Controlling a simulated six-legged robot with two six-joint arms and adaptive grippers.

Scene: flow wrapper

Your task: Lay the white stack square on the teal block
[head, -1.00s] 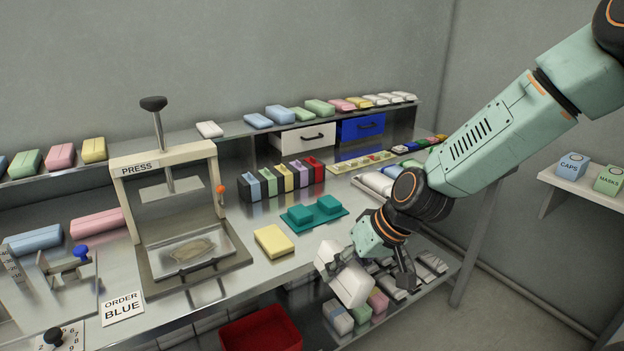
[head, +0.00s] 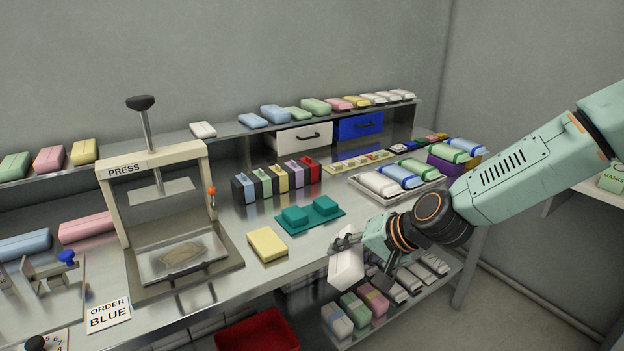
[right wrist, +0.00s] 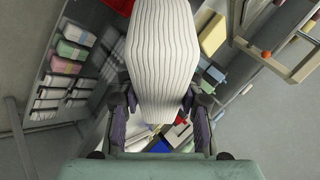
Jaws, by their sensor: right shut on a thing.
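The teal block (head: 310,217) lies on the steel bench, a flat plate with two raised blocks on it. My right gripper (head: 357,259) is shut on the white stack (head: 346,269), in front of the bench's front edge and to the right of and nearer than the teal block. In the right wrist view the white stack (right wrist: 161,50) fills the middle between the fingers (right wrist: 160,110), its layered edges showing. The stack hangs tilted in the head view and is apart from the teal block. My left gripper is not in view.
A yellow pack (head: 268,245) lies left of the teal block. The press (head: 165,210) stands farther left. A row of coloured holders (head: 275,180) is behind. A tray of wrapped packs (head: 432,186) is at right. A red bin (head: 258,332) and a lower shelf (head: 350,333) are below.

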